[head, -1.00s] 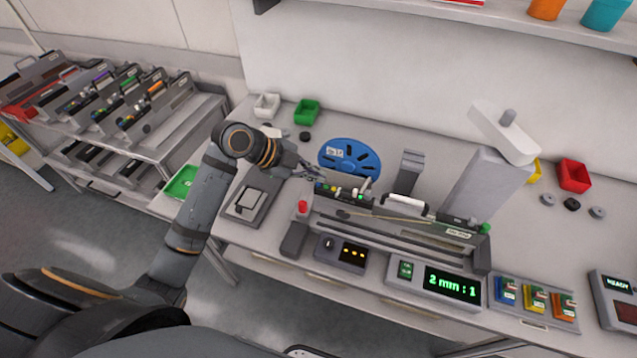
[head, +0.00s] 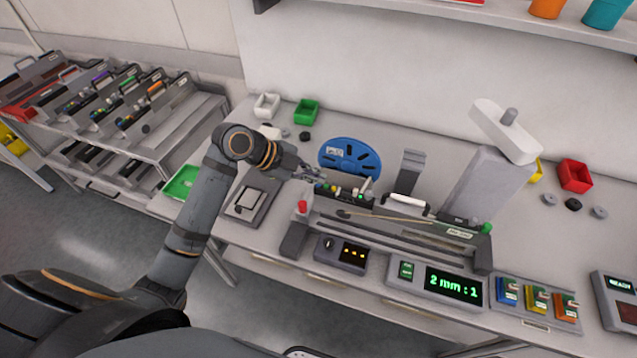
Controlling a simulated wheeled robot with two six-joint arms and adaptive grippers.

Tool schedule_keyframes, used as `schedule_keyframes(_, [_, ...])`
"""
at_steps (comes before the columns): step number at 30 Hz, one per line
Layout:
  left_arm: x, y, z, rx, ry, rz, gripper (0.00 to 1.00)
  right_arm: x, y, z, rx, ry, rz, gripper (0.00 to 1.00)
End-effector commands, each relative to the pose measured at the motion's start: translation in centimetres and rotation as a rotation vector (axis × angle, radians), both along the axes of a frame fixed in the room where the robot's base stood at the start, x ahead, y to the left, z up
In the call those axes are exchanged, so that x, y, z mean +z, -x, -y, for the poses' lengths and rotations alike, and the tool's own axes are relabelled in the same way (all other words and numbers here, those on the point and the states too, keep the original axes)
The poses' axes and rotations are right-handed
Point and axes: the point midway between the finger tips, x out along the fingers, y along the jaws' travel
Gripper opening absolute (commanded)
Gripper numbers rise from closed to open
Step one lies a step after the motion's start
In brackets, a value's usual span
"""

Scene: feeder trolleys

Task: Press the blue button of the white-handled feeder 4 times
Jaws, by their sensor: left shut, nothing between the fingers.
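The white-handled feeder (head: 440,234) lies in the fixture on the bench, with its white handle (head: 408,199) near the middle. A row of small coloured buttons (head: 346,193) sits at its left end, below the blue reel (head: 350,159). I make out yellow, green and red there; the blue button is too small or hidden by the fingers. My left gripper (head: 319,182) is shut and empty, its tips at the left end of this button row. I cannot tell whether they touch a button. My right gripper is not in view.
A display box (head: 435,285) at the front edge reads "2 mm : 1". A small panel with yellow lights (head: 343,253) stands left of it. A grey press-like post (head: 487,190) rises at the right. A trolley with other feeders (head: 130,110) stands at the left.

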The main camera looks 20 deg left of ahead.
Motion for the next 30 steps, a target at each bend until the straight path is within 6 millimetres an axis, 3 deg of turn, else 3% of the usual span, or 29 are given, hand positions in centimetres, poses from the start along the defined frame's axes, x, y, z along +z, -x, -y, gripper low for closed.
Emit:
schedule_keyframes(20, [-0.6,0.0,0.0,0.0,0.0,0.0,0.0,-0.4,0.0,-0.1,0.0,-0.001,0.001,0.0])
schedule_keyframes(30, [1.0,0.0,0.0,0.0,0.0,0.0,0.0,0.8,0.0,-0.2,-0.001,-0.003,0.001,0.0])
